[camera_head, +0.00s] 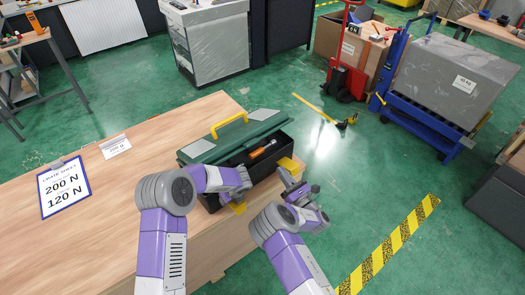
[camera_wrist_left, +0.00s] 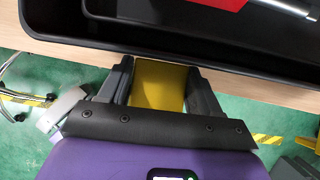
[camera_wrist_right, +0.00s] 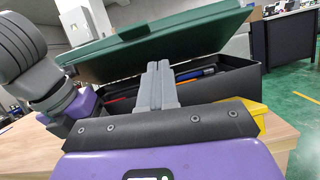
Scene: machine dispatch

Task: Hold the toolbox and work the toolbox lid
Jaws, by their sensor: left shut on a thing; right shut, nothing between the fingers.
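The toolbox (camera_head: 263,184) stands on the wooden table near its edge, with a black body and a green lid (camera_head: 245,138) that has a yellow handle (camera_head: 230,124). The lid is raised and tilted, and tools show inside the body. My left gripper (camera_head: 240,197) is shut on a yellow tab (camera_wrist_left: 158,84) at the front of the toolbox. My right gripper (camera_wrist_right: 156,75) is shut and empty, at the toolbox's open front by the second yellow tab (camera_head: 290,163). In the right wrist view its fingers overlap the lid's edge; I cannot tell whether they touch it.
A crate sheet (camera_head: 64,187) reading 200 N and 120 N and a small label card (camera_head: 115,146) lie on the table. A grey crate on a blue cart (camera_head: 425,120), a red hand truck (camera_head: 345,75) and yellow-black floor tape (camera_head: 390,245) are to the right. Green floor between is mostly open.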

